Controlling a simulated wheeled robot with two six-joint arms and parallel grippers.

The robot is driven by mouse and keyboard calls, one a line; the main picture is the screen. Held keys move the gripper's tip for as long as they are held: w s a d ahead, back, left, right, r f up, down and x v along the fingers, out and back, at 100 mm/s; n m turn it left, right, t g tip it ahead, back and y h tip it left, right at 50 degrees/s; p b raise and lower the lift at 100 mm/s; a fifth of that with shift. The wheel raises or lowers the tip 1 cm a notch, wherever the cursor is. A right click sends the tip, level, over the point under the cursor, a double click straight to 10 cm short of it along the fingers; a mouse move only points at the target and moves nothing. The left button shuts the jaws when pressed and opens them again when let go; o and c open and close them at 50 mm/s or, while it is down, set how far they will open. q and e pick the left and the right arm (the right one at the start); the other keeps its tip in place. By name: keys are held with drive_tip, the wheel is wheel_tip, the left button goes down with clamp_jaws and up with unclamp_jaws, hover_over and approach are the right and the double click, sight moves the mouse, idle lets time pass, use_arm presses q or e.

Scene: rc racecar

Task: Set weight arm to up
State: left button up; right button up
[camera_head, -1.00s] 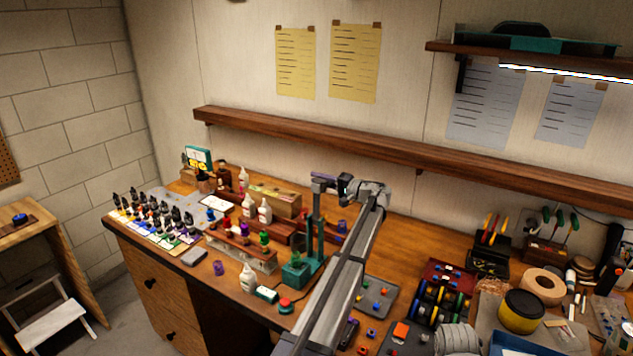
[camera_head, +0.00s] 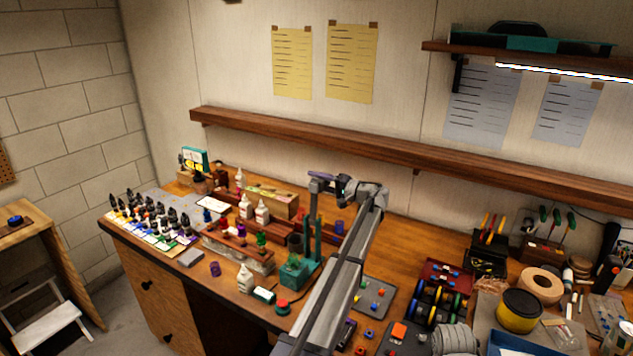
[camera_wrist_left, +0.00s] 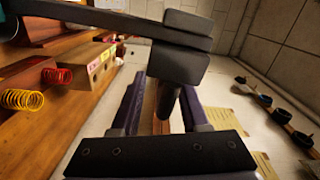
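A teal stand (camera_head: 294,274) with an upright post stands on the workbench. A dark arm with a block-like end sits at the top of the post, in the head view (camera_head: 321,180). In the left wrist view the dark arm (camera_wrist_left: 120,22) crosses the top, and its black block (camera_wrist_left: 179,47) with a short cylinder below is just ahead of my fingers. My left gripper (camera_head: 345,188) is at the block end of this arm. Its two fingers (camera_wrist_left: 162,105) stand apart, with a gap between them; whether they touch the cylinder is unclear. My right gripper is out of view.
White bottles (camera_head: 262,210) and small coloured jars stand left of the stand. Spools (camera_head: 433,300) and a yellow-sided tin (camera_head: 518,311) are at the right. A wooden wall shelf (camera_head: 400,158) runs behind the bench, above my left gripper.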

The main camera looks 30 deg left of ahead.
sight(329, 184)
use_arm(q)
drive_tip(key=d, duration=0.7)
drive_tip(key=shift+s+d, duration=0.3)
drive_tip(key=shift+d, duration=0.05)
idle(0.4)
